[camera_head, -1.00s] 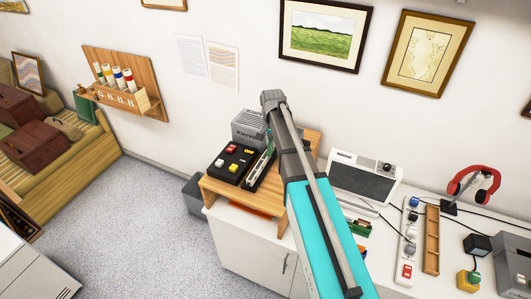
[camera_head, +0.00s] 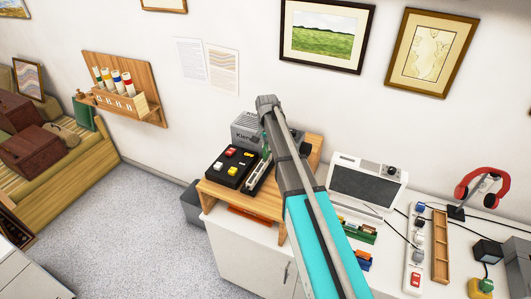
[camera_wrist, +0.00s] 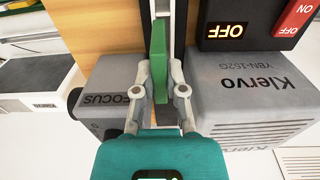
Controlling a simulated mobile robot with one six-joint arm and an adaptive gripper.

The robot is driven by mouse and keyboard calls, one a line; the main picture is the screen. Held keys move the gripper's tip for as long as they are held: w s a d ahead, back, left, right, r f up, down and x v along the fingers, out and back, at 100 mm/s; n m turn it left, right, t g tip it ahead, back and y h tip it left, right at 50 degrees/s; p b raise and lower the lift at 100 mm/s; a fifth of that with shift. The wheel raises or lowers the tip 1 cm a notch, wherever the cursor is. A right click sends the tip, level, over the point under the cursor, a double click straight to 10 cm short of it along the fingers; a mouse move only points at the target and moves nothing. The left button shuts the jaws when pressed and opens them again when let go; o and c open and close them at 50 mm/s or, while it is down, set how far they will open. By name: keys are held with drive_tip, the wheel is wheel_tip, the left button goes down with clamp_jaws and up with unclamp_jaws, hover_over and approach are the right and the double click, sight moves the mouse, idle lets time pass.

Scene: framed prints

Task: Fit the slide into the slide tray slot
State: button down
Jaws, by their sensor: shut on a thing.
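The slide (camera_wrist: 159,48) is a thin green piece held upright on edge between the fingers of my gripper (camera_wrist: 160,72) in the wrist view. My gripper is shut on it. A long narrow dark and grey rail, which looks like the slide tray (camera_wrist: 178,18), runs just beside the slide in that view. In the head view this narrow tray (camera_head: 260,173) lies beside the black button panel, and my arm hides much of it and the gripper. I cannot tell whether the slide touches the tray or sits in a slot.
A grey Klervo box (camera_wrist: 255,95) and a grey FOCUS block (camera_wrist: 117,88) flank the gripper closely. A black panel (camera_head: 231,165) with coloured buttons sits on the wooden stand (camera_head: 213,191). A white screen unit (camera_head: 366,183) stands right of my arm. Floor is clear at left.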

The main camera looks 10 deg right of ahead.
sight(266, 151)
drive_tip(key=shift+w+f+b, duration=0.5)
drive_tip(key=shift+f+b, duration=0.2)
drive_tip(key=shift+s+f+b, duration=0.1)
drive_tip(key=shift+f+b, duration=1.25)
drive_tip(key=shift+f, duration=0.15)
drive_tip(key=c, duration=0.7)
unclamp_jaws()
drive_tip(key=shift+r, duration=0.25)
wheel_tip(266, 151, up, 12)
drive_tip(key=p, duration=1.2)
